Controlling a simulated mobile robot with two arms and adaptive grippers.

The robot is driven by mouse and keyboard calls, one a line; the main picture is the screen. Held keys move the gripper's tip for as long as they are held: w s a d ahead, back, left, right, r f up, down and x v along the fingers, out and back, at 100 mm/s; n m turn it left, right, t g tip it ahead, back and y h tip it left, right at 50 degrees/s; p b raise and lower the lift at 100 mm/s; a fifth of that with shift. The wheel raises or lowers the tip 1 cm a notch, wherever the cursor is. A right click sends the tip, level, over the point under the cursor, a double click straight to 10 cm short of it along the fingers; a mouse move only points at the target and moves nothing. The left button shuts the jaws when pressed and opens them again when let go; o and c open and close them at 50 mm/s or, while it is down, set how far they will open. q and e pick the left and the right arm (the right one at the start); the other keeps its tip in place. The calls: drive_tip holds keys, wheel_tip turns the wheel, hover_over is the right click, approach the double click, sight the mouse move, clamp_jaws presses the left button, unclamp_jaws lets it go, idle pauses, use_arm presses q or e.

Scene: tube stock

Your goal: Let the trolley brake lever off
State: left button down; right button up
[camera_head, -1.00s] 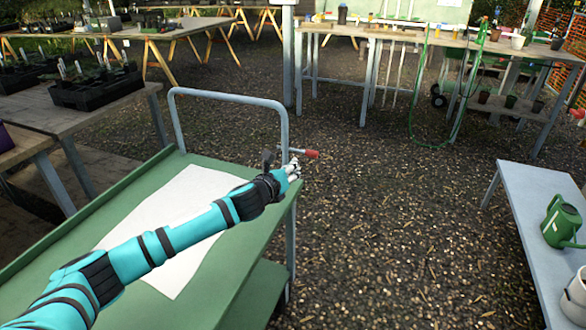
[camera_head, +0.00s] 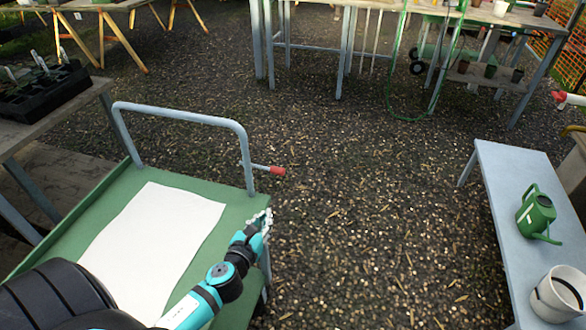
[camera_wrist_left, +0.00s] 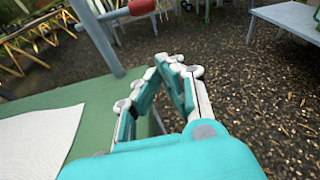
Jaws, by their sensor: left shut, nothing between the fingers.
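The trolley (camera_head: 105,190) has a green top and a grey-blue push handle (camera_head: 180,117). The brake lever sticks out to the right from the handle's right post and ends in a red grip (camera_head: 277,171). It lies about level. In the left wrist view the red grip (camera_wrist_left: 141,7) shows at the top edge. My left gripper (camera_head: 266,215) is shut and empty at the trolley's right edge, below the red grip and apart from it. In the left wrist view its fingers (camera_wrist_left: 170,62) come together at the tips. My right gripper is not in view.
A white sheet (camera_head: 150,245) lies on the trolley top. A grey bench (camera_head: 500,185) at right carries a green watering can (camera_head: 537,215) and a white pot (camera_head: 558,295). Open gravel (camera_head: 370,200) lies between trolley and bench.

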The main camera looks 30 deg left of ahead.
sight(261, 167)
use_arm(q)
drive_tip(key=shift+s+a, duration=0.45)
drive_tip(key=shift+s, duration=0.05)
drive_tip(key=w+a+r+p, duration=0.1)
drive_tip(key=w+a+p, duration=0.1)
drive_tip(key=w, duration=0.9)
drive_tip(key=shift+w+a, duration=0.15)
drive_tip(key=shift+a, duration=0.15)
drive_tip(key=shift+r, duration=0.15)
